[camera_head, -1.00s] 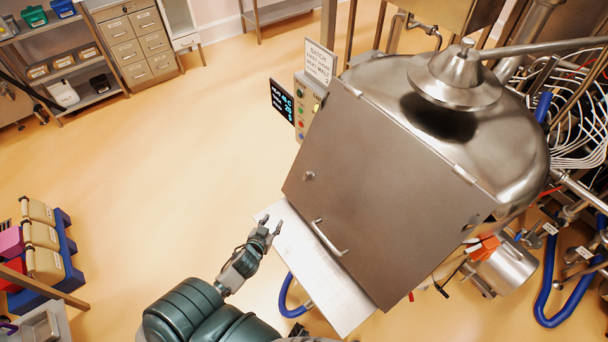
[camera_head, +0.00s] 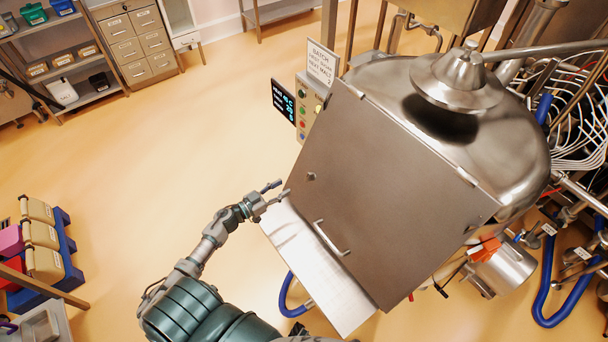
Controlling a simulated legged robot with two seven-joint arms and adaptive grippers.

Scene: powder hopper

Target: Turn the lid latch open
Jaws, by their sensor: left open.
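The lid (camera_head: 395,190) is a large flat steel panel on the front of the steel hopper (camera_head: 500,140), and it is shut. A small round latch knob (camera_head: 311,177) sits near its left edge. A bar handle (camera_head: 330,238) is fixed near its lower left edge. My left gripper (camera_head: 281,190) is open and empty, just left of the lid's edge and the latch, with its fingers pointing at them. A small gap shows between the fingers and the latch in the picture. My right gripper is out of the view.
A white shelf plate (camera_head: 318,275) juts out below the lid. A control box (camera_head: 309,105) with coloured buttons and a display (camera_head: 283,101) stands behind the lid's upper left edge. Blue hoses (camera_head: 547,290) and pipes crowd the right.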

